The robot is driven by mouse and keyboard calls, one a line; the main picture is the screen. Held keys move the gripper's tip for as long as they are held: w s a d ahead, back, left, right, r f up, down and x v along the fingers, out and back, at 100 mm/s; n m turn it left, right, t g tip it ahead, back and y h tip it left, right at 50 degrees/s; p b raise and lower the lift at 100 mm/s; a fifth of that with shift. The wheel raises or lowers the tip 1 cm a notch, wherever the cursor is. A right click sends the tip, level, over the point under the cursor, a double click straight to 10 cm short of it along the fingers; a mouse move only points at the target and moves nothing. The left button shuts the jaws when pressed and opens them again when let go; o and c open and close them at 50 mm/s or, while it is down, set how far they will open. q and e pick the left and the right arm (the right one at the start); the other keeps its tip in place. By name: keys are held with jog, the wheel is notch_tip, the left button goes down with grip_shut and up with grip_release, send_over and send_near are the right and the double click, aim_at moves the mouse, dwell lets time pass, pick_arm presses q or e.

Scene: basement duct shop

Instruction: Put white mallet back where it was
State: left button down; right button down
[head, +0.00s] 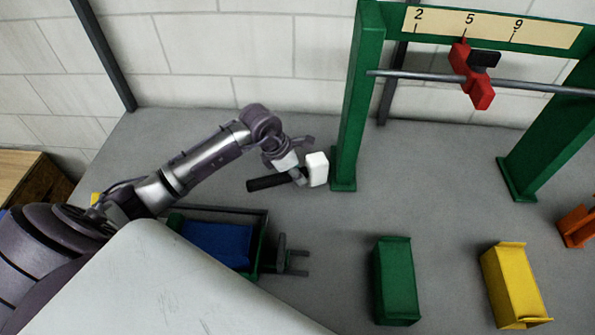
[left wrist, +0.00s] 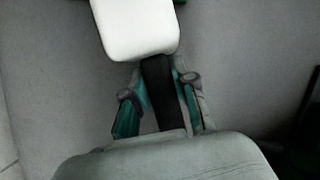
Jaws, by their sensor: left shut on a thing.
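The white mallet has a white block head (head: 317,169) and a black handle (head: 265,184). My left gripper (head: 298,175) is shut on the handle close to the head. The mallet is just left of the foot of the green frame's left post. I cannot tell whether it touches the grey surface. In the left wrist view the white head (left wrist: 135,25) is at the top, and the black handle (left wrist: 161,90) runs down between the two fingers of the left gripper (left wrist: 160,95). The handle's lower end is hidden there. My right gripper is not in view.
A green frame (head: 349,110) carries a rod with a red clamp (head: 470,75) under a numbered strip (head: 490,27). A green block (head: 396,282) and a yellow block (head: 514,285) stand in front. A blue bin (head: 217,244) sits lower left. The grey surface between is clear.

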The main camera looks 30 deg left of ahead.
aim_at(280, 175)
pick_arm(q)
jog(key=shift+f, duration=0.15)
jog(key=c, duration=1)
grip_release()
jog(key=shift+o, duration=0.4)
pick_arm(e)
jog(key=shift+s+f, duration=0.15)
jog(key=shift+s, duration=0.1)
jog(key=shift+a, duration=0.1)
pick_arm(q)
jog(key=shift+r, duration=0.3)
jog(key=b+v, duration=0.2)
jog(key=v, duration=0.8)
jog(key=shift+s+a+r, duration=0.1)
jog(key=shift+a+r, duration=0.05)
jog(key=shift+r, duration=0.15)
jog(key=shift+s+a+r, duration=0.1)
jog(key=shift+s+r, duration=0.05)
jog(key=shift+r, duration=0.35)
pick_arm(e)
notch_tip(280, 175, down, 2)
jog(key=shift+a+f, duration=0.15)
